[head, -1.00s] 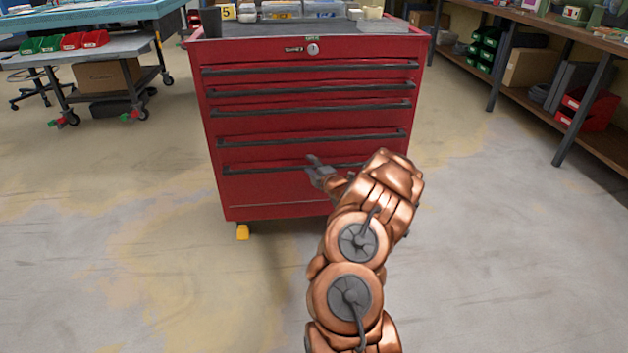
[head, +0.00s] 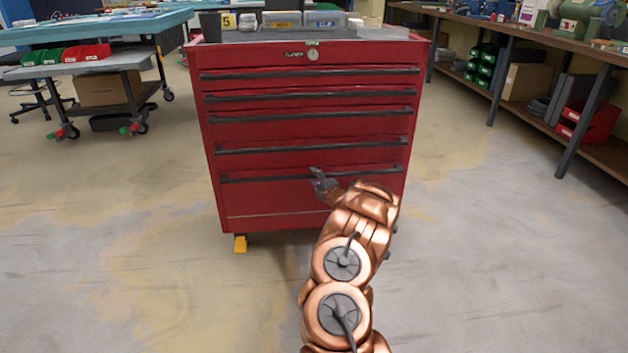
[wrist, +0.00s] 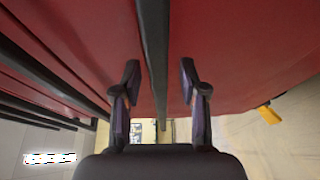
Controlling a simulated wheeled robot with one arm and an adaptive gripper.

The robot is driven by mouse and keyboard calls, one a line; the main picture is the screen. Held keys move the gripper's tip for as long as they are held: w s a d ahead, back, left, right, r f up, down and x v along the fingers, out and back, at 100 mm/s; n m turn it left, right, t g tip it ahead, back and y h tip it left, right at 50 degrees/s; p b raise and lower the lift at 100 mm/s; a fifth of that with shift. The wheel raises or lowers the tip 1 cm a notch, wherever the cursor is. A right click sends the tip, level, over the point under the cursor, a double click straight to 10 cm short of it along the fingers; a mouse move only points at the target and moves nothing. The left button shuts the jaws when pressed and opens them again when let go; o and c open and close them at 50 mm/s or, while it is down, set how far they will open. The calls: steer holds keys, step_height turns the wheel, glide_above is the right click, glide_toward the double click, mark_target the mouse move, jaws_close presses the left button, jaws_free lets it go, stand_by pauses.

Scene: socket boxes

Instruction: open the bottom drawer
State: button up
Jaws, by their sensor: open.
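The red tool cabinet stands ahead with a stack of drawers, each with a long dark bar handle. The bottom drawer (head: 270,200) has its handle (head: 262,179) along its top edge, and it looks shut. My gripper (head: 318,178) is at that handle, near its middle, partly hidden by my wrist. In the wrist view, my gripper (wrist: 158,80) is open, with one finger on each side of a dark handle bar (wrist: 155,45). A gap shows between the bar and each finger. Whether a finger touches the bar elsewhere I cannot tell.
Bins and boxes (head: 305,20) sit on top of the cabinet. A yellow caster part (head: 240,244) shows at its lower left. A wheeled table (head: 90,65) is at left and a workbench (head: 520,30) at right. The floor in front is clear.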

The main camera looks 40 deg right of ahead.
steer(key=shift+w+d, duration=0.1)
steer(key=shift+w, duration=0.3)
jaws_close()
stand_by(0.5)
